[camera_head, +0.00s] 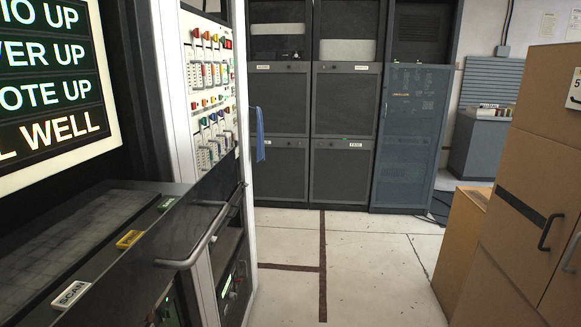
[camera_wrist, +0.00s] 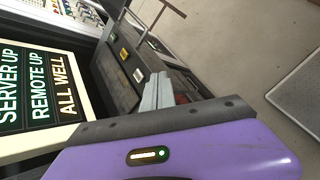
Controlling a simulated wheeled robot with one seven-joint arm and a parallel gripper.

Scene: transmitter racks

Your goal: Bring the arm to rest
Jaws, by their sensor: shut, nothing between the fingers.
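My gripper (camera_wrist: 157,92) shows only in the wrist view, past my purple wrist casing. Its pale grey fingers are together with nothing between them. It hangs in front of the dark console ledge (camera_wrist: 118,80), which lies behind it in the picture; I cannot tell the gap. My arm does not show in the head view.
A lit status screen (camera_head: 50,80) reading ALL WELL stands at left above the console ledge (camera_head: 95,225), which has a protruding handle (camera_head: 205,238). A switch rack (camera_head: 212,90) adjoins it. Dark cabinets (camera_head: 345,170) stand behind, brown cabinets (camera_head: 530,150) right. The floor between is clear.

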